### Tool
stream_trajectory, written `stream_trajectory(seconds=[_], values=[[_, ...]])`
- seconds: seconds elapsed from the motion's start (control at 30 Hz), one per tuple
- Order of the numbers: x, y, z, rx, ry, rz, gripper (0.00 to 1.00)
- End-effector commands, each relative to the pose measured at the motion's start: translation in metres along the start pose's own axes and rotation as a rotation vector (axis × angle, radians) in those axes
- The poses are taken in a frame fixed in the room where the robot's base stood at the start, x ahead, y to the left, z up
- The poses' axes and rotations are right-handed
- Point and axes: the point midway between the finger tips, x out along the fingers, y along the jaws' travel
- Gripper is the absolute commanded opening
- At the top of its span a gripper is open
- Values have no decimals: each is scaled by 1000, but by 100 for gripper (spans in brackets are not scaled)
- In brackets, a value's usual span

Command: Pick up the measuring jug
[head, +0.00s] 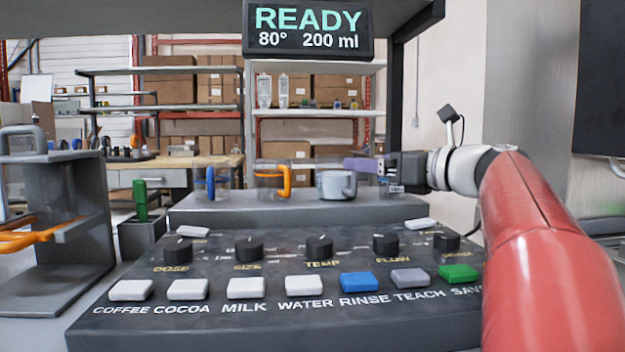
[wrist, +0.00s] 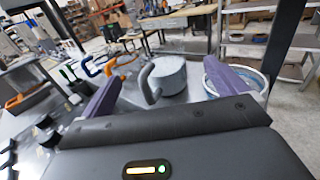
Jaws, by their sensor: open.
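Several vessels stand in a row on a grey ledge (head: 300,208) behind the control panel. From the left they are a clear vessel with a blue handle (head: 211,183), a clear one with an orange handle (head: 285,180), and a grey, opaque mug-like jug (head: 332,185). A clear, blue-tinged vessel (wrist: 262,85) stands at the right in the wrist view. I cannot tell for sure which is the measuring jug. My gripper (head: 362,165) is open and empty. In the wrist view its purple fingers (wrist: 160,69) frame the grey jug, its handle towards me; contact does not show.
The dark control panel (head: 270,262) with knobs and buttons lies in front of the ledge. A display (head: 308,30) reading READY hangs above. A grey stand (head: 60,210) with orange handles and a green-handled tool (head: 141,200) in a holder are at the left.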

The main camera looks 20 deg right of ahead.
Motion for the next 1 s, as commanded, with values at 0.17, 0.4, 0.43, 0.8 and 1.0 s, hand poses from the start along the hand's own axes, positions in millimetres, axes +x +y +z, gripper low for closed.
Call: stream_trajectory(seconds=[0.17, 0.4, 0.43, 0.8, 1.0], values=[[16, 0, 1, 2, -1, 1, 98], [47, 0, 2, 2, -1, 3, 98], [52, -1, 2, 3, -1, 3, 98], [78, -1, 3, 1, -1, 0, 98], [77, -1, 3, 1, -1, 0, 83]])
